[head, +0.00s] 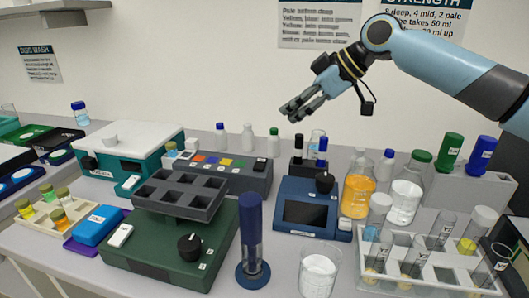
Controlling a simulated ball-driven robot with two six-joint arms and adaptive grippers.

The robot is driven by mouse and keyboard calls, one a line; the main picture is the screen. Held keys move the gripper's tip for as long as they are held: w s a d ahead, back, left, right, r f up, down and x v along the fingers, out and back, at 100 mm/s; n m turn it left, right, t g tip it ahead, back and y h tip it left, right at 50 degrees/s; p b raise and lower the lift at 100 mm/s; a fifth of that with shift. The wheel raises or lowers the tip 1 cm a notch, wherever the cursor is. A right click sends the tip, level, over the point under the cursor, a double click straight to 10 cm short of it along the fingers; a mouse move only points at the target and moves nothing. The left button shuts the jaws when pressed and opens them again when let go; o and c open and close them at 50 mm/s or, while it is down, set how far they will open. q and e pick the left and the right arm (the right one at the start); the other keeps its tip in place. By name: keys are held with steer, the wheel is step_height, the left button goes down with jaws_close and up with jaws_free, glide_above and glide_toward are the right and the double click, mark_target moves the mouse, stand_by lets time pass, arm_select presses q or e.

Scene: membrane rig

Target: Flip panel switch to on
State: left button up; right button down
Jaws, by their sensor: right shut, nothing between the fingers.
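My right gripper (291,112) hangs in the air in front of the back wall, above the back of the bench. Its fingers point left and down, are shut and hold nothing. A grey control panel (252,178) with several coloured buttons stands below and left of it, well apart from it. White switch-like pieces show on the green device (120,236) and by the teal-and-white device (130,183). I cannot tell which piece is the panel switch or what position it is in. My left gripper is not in view.
A dark blue device (305,211) with a screen and black knob stands mid-bench. A blue upright cylinder (251,235) stands in front. Orange flask (357,196), clear flask (404,200) and a white tube rack (430,265) crowd the right. Small bottles (247,137) line the back.

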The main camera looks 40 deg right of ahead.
steer(key=p, duration=0.2)
glide_above(264, 160)
steer(key=f, duration=0.7)
steer(key=shift+w+a+f, duration=0.1)
steer(key=shift+a, duration=0.25)
steer(key=shift+d+f, duration=0.25)
steer(key=shift+f, duration=0.95)
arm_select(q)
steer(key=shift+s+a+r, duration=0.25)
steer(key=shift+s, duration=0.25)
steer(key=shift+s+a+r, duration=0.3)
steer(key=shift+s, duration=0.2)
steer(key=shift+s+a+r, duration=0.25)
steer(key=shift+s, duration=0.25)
arm_select(e)
steer(key=shift+d+f, duration=0.1)
steer(key=shift+f, duration=0.6)
steer(key=shift+w+d+f+b, duration=0.25)
steer(key=shift+f+b, duration=0.3)
steer(key=shift+b, duration=0.3)
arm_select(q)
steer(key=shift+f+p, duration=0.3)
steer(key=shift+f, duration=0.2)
arm_select(e)
steer(key=shift+s+a+r+g+y, duration=0.1)
steer(key=shift+s+r+g+y, duration=0.05)
steer(key=shift+g+y, duration=0.15)
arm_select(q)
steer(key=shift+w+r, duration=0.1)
